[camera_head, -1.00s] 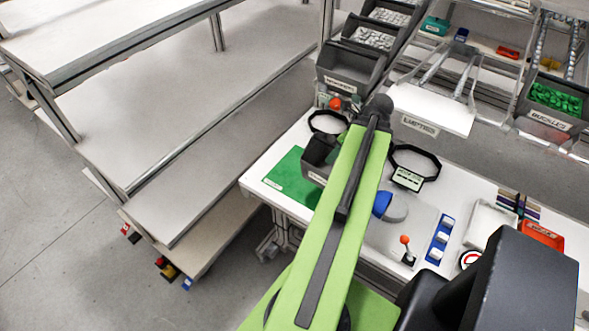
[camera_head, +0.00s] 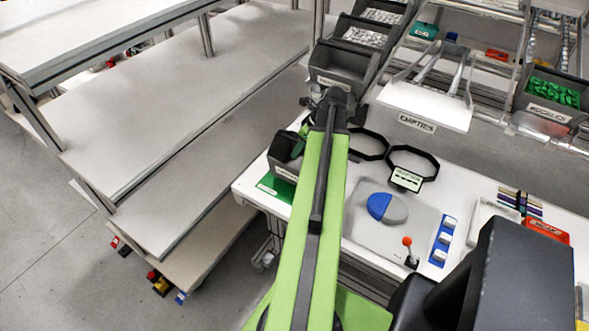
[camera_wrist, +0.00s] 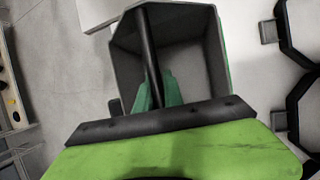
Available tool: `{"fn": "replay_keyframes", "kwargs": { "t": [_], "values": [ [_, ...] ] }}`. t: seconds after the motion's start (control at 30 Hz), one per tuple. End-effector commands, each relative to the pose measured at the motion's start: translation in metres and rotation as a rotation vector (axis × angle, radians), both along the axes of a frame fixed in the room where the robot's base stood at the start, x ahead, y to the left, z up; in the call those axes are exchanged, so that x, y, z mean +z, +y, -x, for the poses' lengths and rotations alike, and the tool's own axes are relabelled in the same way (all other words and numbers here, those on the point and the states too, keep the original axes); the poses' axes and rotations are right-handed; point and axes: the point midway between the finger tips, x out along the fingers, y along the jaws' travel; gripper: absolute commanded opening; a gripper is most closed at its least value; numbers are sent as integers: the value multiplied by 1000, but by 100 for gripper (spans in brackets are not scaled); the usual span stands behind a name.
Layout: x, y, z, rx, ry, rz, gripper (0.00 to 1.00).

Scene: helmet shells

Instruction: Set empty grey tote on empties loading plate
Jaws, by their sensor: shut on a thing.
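The grey tote (camera_head: 284,150) shows to the left of my arm in the head view, above the green mat, partly hidden by my arm. In the wrist view the tote (camera_wrist: 207,60) fills the upper middle; its visible inside looks empty. My gripper (camera_wrist: 160,92) is shut on the tote, with its green fingers at the near wall. In the head view the gripper is mostly hidden behind my arm's end. The empties loading plate (camera_head: 427,103), white, sloped and labelled EMPTIES, is bare, up and to the right of the tote and apart from it.
A green mat (camera_head: 276,188) lies on the white bench. Two black octagonal rings (camera_head: 412,152) lie right of my arm, near a blue-and-grey shell (camera_head: 387,207). Grey bins (camera_head: 345,68) stand at the back, beside the plate. A green-filled bin (camera_head: 553,95) is at right.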

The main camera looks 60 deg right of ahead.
Motion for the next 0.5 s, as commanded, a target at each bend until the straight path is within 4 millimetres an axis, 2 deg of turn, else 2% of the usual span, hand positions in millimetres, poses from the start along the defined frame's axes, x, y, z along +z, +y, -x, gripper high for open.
{"fn": "replay_keyframes", "kwargs": {
  "t": [0.03, 0.1, 0.27, 0.5],
  "values": [
    [-6, 0, -6, 1, 0, 0, 0],
    [-7, 0, -10, -1, 0, 0, 0],
    [-9, 0, -10, -2, -1, -1, 0],
    [-49, 0, -10, -2, -1, -1, 0]
  ]
}}
